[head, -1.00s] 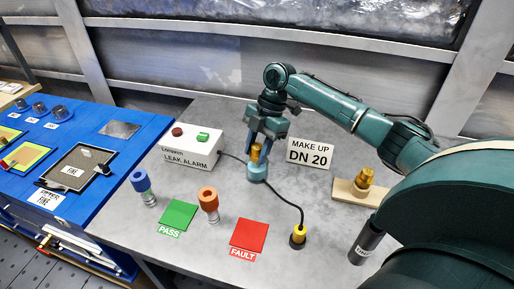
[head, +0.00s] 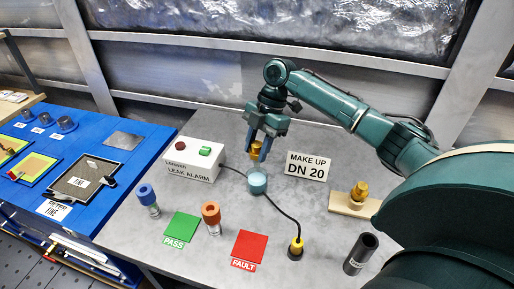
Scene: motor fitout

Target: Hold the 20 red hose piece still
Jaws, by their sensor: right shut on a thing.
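My right gripper (head: 260,150) is shut on a brass-coloured fitting (head: 256,151). It holds the fitting in the air, above and a little behind the open top of a round teal cup (head: 257,184) on the grey bench. The gripper's fingers hide part of the fitting. I cannot make out a red hose piece by its look or a readable label. A dark tube (head: 360,254) with an unreadable label stands at the right front. My left gripper is out of view.
A white leak alarm box (head: 193,172) and a "MAKE UP DN 20" sign (head: 307,167) flank the cup. Another brass fitting (head: 360,191) is on a wooden block (head: 342,203). Blue-topped (head: 147,196) and orange-topped (head: 211,213) pieces stand near green (head: 181,228) and red (head: 248,247) pads.

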